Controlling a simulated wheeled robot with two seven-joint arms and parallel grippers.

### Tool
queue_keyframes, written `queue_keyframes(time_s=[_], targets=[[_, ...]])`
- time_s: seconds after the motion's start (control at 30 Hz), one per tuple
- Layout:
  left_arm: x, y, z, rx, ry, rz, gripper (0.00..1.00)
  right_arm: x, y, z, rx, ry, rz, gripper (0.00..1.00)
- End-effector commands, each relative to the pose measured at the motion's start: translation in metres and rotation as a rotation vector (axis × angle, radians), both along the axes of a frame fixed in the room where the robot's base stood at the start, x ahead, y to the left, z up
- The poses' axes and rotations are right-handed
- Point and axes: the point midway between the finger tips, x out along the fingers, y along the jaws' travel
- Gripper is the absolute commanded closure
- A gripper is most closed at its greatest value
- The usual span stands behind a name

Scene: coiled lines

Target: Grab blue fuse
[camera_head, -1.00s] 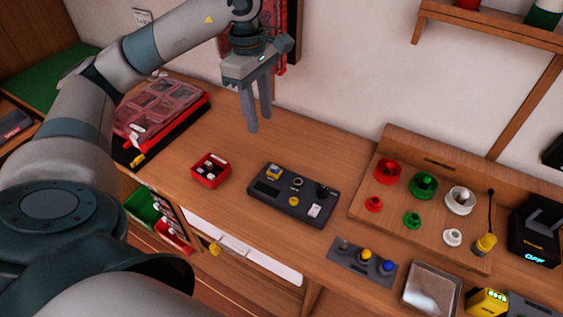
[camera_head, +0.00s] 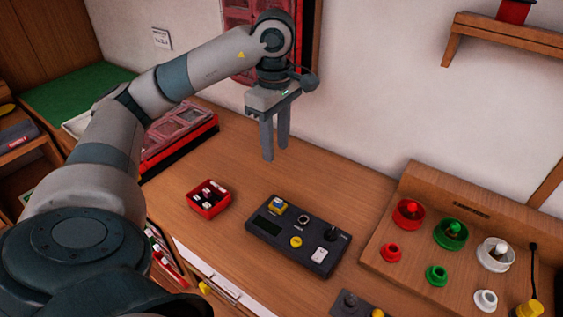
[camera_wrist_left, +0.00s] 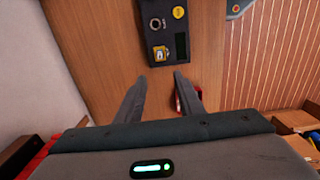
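My left gripper (camera_head: 275,152) hangs fingers down above the wooden table, near the wall, with its two fingers apart and nothing between them. It also shows open in the left wrist view (camera_wrist_left: 161,77). A small red box (camera_head: 209,209) holds several small pale and dark pieces, in front and to the left of the gripper in the head view. In the left wrist view the red box (camera_wrist_left: 187,97) is mostly hidden behind the right finger. I cannot make out which piece, if any, is a blue fuse. My right gripper is not in view.
A dark device (camera_head: 298,237) with a yellow block, knob and switch lies right of the red box. A wooden board (camera_head: 432,205) with red, green and white round parts is farther right. A red-edged case (camera_head: 180,150) lies at the back left. Table between is clear.

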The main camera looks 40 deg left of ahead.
Motion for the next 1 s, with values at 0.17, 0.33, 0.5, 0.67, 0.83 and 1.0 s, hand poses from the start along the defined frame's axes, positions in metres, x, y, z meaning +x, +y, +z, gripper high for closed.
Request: queue_keyframes(time_s=[0.17, 0.33, 0.5, 0.67, 0.83, 1.0], targets=[[0.000, 0.000, 0.001, 0.000, 0.000, 0.000, 0.66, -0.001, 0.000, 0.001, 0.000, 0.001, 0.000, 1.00], [0.000, 0.000, 0.000, 0.000, 0.000, 0.000, 0.66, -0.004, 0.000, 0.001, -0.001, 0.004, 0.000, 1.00], [0.000, 0.000, -0.008, -0.001, 0.002, -0.001, 0.66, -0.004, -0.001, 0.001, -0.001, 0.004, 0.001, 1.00], [-0.001, 0.000, -0.022, -0.001, 0.004, 0.000, 0.66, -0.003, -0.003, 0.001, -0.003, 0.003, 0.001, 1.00], [0.000, -0.001, -0.038, -0.001, 0.003, -0.001, 0.66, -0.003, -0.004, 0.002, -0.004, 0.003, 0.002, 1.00], [-0.001, 0.000, -0.053, 0.000, 0.004, 0.001, 0.66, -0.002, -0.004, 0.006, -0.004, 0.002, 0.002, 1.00]])
